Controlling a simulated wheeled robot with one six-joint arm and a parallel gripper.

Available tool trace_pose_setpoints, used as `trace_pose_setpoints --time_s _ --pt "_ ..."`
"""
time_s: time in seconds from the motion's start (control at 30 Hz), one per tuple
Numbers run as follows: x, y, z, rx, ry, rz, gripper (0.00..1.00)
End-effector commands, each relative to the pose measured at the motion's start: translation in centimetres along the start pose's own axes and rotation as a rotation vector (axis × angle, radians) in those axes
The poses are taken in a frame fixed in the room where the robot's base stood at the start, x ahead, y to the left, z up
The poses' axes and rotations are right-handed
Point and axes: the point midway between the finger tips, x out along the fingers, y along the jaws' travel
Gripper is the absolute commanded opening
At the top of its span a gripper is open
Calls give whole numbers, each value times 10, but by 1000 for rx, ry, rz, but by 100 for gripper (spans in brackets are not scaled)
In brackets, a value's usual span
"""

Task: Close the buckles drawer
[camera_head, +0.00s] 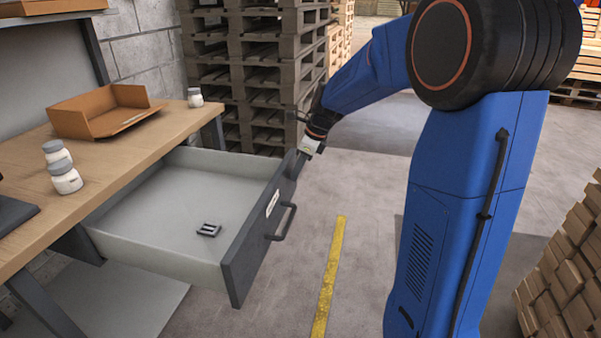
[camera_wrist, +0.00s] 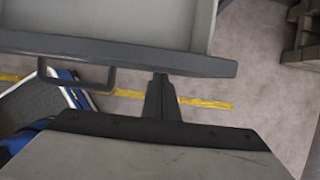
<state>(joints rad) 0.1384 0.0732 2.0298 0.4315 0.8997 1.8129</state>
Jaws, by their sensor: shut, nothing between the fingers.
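The drawer (camera_head: 175,200) hangs open under the workbench, with a light grey inside and a dark grey front. Its front has a white label (camera_head: 272,203) and a bar handle (camera_head: 284,222). A small dark buckle (camera_head: 208,230) lies on the drawer floor. My gripper (camera_head: 297,165) is shut and empty at the far end of the drawer front, away from the handle. In the wrist view my closed fingers (camera_wrist: 161,84) meet the outer side of the drawer front (camera_wrist: 120,54), right of the handle (camera_wrist: 75,80). I cannot tell whether they press on it.
The wooden workbench (camera_head: 110,160) carries an orange-brown open tray (camera_head: 105,112), several white jars (camera_head: 64,177) and a dark flat object at the left edge. Stacked pallets (camera_head: 262,70) stand behind. Stacked wooden blocks (camera_head: 570,275) stand at right. Floor before the drawer is clear, with a yellow line (camera_head: 330,275).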

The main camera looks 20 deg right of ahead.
Motion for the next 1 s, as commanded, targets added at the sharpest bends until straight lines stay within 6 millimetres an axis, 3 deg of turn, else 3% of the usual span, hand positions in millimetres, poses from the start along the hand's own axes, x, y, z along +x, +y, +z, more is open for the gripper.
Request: trace_pose_setpoints --time_s 0.27,1.0 --pt "22 1 54 -5 -1 2 0" --pt "99 1 245 -3 -1 1 0"
